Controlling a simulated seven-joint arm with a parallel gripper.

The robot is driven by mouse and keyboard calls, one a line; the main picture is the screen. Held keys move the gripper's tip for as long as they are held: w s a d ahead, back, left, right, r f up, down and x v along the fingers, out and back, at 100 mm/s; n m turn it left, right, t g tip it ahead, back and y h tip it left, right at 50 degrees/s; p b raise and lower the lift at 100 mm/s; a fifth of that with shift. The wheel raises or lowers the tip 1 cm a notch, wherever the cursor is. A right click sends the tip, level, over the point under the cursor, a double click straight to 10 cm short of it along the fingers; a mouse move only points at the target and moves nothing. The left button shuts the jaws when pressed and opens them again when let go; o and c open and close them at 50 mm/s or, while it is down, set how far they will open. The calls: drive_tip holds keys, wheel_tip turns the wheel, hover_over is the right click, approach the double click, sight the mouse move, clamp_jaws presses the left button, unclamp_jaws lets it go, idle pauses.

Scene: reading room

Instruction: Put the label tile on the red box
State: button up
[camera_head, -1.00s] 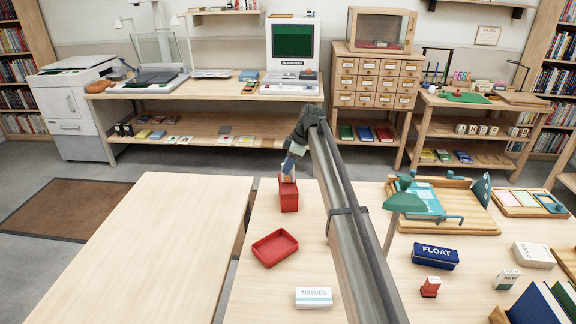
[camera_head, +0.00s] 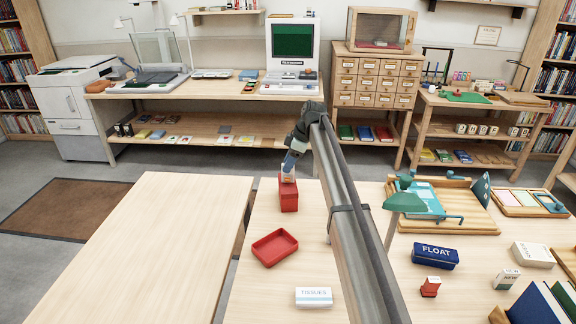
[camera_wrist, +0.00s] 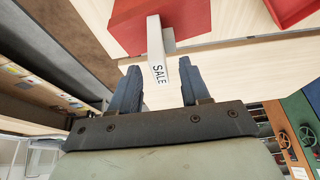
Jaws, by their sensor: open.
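The label tile (camera_wrist: 159,68) is white, reads "SALE" and shows in the wrist view between my fingers. Its far end is at the red box (camera_wrist: 128,22), and it looks to be on the box's top. My gripper (camera_wrist: 160,82) is open, with one finger on each side of the tile and a gap visible on both sides. In the head view, the red box (camera_head: 289,202) stands upright on the table, with my gripper (camera_head: 289,171) just above it. The tile is hard to make out there.
A red tray (camera_head: 274,247) lies in front of the box, and a tissue box (camera_head: 314,297) nearer still. A green lamp (camera_head: 405,202), a blue FLOAT box (camera_head: 435,256) and a small red box (camera_head: 430,287) are to the right. A bare table (camera_head: 150,235) is at left.

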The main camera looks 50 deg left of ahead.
drive_tip(key=r, duration=0.8)
drive_tip(key=shift+w+d+r, duration=0.25)
drive_tip(key=shift+r, duration=0.1)
